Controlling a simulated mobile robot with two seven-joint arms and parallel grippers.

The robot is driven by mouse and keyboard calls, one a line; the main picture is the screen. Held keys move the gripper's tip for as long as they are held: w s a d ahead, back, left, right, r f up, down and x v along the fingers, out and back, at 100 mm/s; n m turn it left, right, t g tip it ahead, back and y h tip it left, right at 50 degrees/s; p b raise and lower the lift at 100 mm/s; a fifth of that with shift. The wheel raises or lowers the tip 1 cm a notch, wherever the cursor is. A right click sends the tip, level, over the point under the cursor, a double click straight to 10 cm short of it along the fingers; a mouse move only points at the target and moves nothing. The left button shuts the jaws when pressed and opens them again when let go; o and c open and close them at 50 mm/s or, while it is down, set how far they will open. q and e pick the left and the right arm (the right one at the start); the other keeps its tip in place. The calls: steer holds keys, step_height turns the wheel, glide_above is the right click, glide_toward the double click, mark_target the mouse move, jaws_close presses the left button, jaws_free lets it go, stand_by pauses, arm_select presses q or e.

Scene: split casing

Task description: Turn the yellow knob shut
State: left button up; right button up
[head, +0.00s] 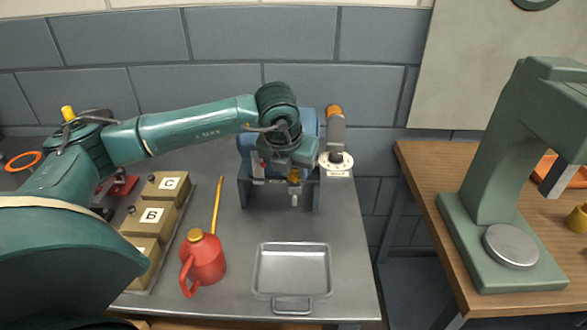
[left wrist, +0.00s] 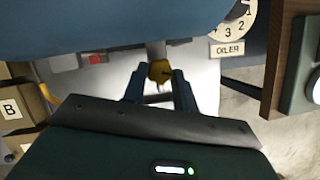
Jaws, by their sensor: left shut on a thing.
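In the left wrist view the knob (left wrist: 160,70) shows between the two dark fingers of my left gripper (left wrist: 158,80). The gripper is shut on it, one finger on each side. In the head view my left gripper (head: 292,168) reaches down in front of the tank and partly covers the knob. My right gripper is not in view.
A numbered dial (head: 336,161) labelled OILER stands right of the tank. A red oil can (head: 204,262), an empty metal tray (head: 292,248) and lettered boxes (head: 153,216) stand on the bench in front. A green press (head: 488,190) stands on a wooden table at right.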

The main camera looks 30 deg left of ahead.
arm_select(q)
steer(key=shift+a+f+m+b, duration=0.1)
steer(key=shift+m+b, duration=0.2)
steer(key=shift+b, duration=0.1)
steer(key=shift+m+h+b, duration=0.4)
steer(key=shift+m+b, duration=0.2)
steer(key=shift+b, duration=0.05)
steer(key=shift+a+m+h+b, duration=0.15)
steer(key=shift+m+h+b, duration=0.35)
steer(key=shift+m+b, duration=0.55)
steer(key=shift+a+m+h, duration=0.1)
steer(key=shift+m+h, duration=0.2)
steer(key=shift+m, duration=0.85)
steer(key=shift+w+m+h+b, duration=0.1)
steer(key=shift+m+h+b, duration=0.25)
steer(key=shift+m, duration=0.25)
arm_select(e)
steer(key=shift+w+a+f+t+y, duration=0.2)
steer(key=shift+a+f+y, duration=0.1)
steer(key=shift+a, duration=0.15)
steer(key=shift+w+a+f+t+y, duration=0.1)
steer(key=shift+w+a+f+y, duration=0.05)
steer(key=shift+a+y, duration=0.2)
arm_select(q)
steer(key=shift+r, duration=0.2)
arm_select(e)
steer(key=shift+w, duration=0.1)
arm_select(q)
steer(key=o, duration=1)
steer(key=shift+c, duration=0.2)
